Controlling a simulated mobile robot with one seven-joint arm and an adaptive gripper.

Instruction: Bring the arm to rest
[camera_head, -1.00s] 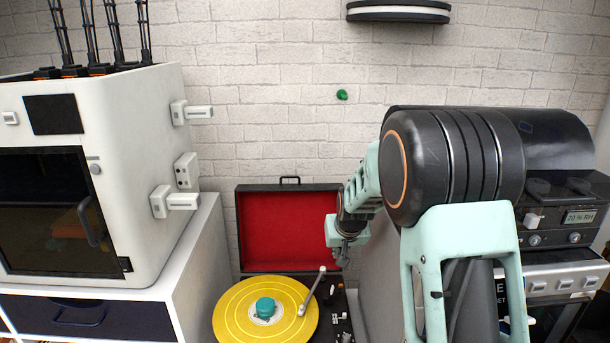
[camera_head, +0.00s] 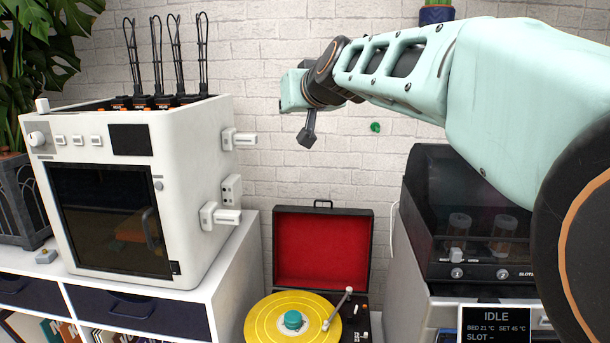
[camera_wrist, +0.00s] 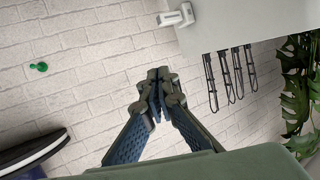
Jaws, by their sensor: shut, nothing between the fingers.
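My gripper (camera_head: 308,136) is raised in front of the white brick wall in the head view, above the record player and right of the white printer. It hangs downward at the end of my mint-green arm, which reaches in from the right. In the wrist view my gripper (camera_wrist: 158,90) has its fingertips together with nothing between them. It touches no object that I can see.
The white printer (camera_head: 195,170) stands on a white cabinet at left, with handles on its side. An open record player (camera_head: 320,290) with a yellow disc sits below. A dark-lidded machine (camera_head: 465,275) stands at right. A green knob (camera_head: 375,127) is on the wall.

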